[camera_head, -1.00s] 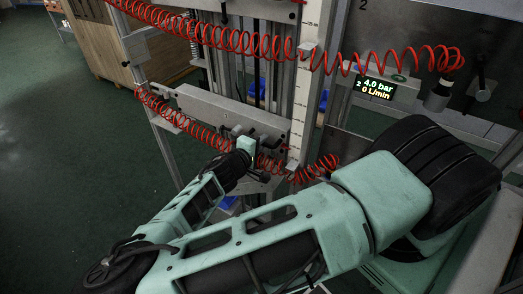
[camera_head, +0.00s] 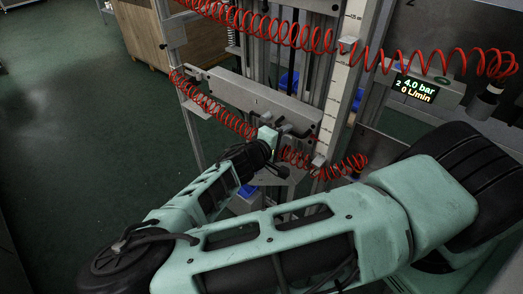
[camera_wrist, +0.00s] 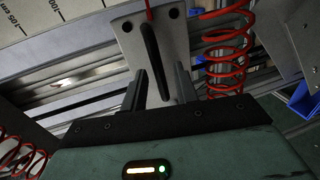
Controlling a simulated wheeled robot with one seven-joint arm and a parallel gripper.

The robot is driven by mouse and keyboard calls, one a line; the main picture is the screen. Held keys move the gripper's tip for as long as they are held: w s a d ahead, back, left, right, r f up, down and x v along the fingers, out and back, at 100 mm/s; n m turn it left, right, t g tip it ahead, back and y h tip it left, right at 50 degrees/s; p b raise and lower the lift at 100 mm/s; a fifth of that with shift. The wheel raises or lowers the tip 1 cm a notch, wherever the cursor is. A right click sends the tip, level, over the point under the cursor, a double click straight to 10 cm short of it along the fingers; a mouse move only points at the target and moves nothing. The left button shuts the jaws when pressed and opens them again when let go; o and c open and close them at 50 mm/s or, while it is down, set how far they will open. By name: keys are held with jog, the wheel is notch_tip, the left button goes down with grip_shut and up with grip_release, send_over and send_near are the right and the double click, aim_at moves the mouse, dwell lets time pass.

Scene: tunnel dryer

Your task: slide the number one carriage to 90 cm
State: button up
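The number one carriage is a grey plate (camera_head: 240,97) on the vertical rails, below an upper carriage. The wrist view shows its grey face (camera_wrist: 174,45) with a black bar handle (camera_wrist: 152,55). My gripper (camera_head: 271,150) is at the carriage's front, near its lower edge. In the wrist view my gripper (camera_wrist: 161,88) has its two fingers apart, one on each side of the handle's lower end, with gaps visible. The scale strip (camera_head: 341,95) runs beside the rails; marks near 100 and 105 cm show on the scale in the wrist view (camera_wrist: 45,18).
Red coiled hoses (camera_head: 215,105) hang beside and across the carriage; one coil is close in the wrist view (camera_wrist: 228,50). A display (camera_head: 415,90) reads 4.0 bar, 0 L/min. A wooden cabinet (camera_head: 180,38) stands behind at the left. The green floor at the left is clear.

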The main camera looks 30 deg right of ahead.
jog(key=b+v, duration=0.3)
jog(key=v, duration=1.1)
jog(key=shift+a, duration=0.2)
jog(key=s+a+f+g+y, duration=0.2)
jog(key=s+f+g+y, duration=0.2)
jog(key=s+g+y, duration=0.6)
jog(key=s+a+r+n+t+y, duration=0.2)
jog(key=s+a+r, duration=0.1)
jog(key=r, duration=0.5)
jog(key=s+a+r+n+t+y, duration=0.1)
jog(key=s+a+r+t+y, duration=0.1)
jog(key=s+r, duration=0.3)
notch_tip(320, 180, up, 4)
jog(key=shift+a+r+n+t+y, duration=0.1)
jog(key=shift+a+n+t+y, duration=0.25)
jog(key=shift+a+y, duration=0.35)
